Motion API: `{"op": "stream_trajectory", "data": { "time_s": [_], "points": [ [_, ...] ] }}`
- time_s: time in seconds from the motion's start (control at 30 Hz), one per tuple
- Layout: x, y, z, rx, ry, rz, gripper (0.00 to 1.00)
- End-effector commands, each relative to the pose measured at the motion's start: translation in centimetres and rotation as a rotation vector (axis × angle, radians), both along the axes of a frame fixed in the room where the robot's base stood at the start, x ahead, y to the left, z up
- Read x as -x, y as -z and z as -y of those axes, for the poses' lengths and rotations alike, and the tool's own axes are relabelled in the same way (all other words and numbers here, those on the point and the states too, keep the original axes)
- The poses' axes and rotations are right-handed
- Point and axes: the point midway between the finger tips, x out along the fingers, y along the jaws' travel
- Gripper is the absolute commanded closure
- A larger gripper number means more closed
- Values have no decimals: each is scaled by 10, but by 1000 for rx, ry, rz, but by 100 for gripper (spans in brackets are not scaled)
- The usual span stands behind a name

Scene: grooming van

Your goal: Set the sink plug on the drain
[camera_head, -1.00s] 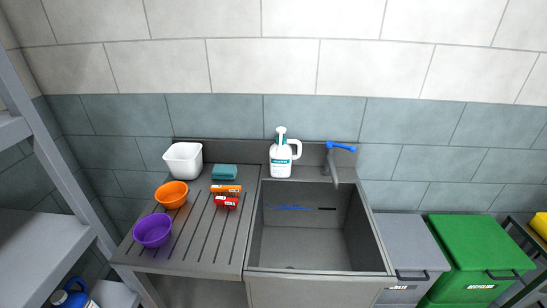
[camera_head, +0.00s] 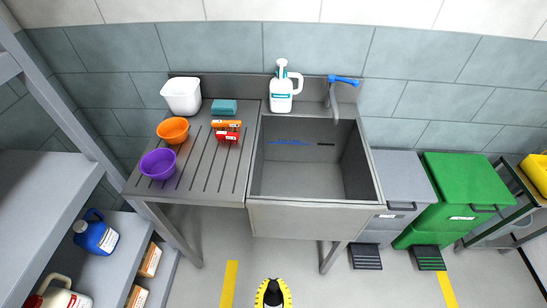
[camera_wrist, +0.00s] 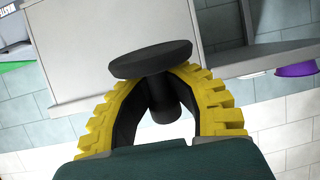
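The black sink plug (camera_wrist: 150,60) shows in the wrist view as a flat round disc with a short thick stem. My gripper (camera_wrist: 158,88) has yellow ribbed fingers closed around the stem, with the disc beyond the fingertips. In the head view my gripper (camera_head: 272,293) is low at the bottom edge, over the floor and in front of the sink. The grey sink basin (camera_head: 310,178) is empty apart from a blue mark and a dark slot on its back wall. The drain is not visible; the front wall hides the near part of the basin floor.
A blue-handled tap (camera_head: 342,81) and a white pump jug (camera_head: 282,90) stand behind the basin. Bowls, a white tub (camera_head: 182,97), a sponge (camera_head: 223,107) and small red and orange boxes occupy the left drainboard (camera_head: 210,172). A green bin (camera_head: 465,190) stands right.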

Motion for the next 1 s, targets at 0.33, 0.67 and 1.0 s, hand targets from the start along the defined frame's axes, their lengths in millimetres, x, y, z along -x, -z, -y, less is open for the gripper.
{"op": "stream_trajectory", "data": {
  "time_s": [0.33, 0.67, 1.0],
  "points": [
    [-5, -96, 1, 1, 3, 4, 100],
    [-11, -201, 1, 0, 2, 5, 100],
    [-17, -303, 1, 0, 2, 4, 100]
  ]
}}
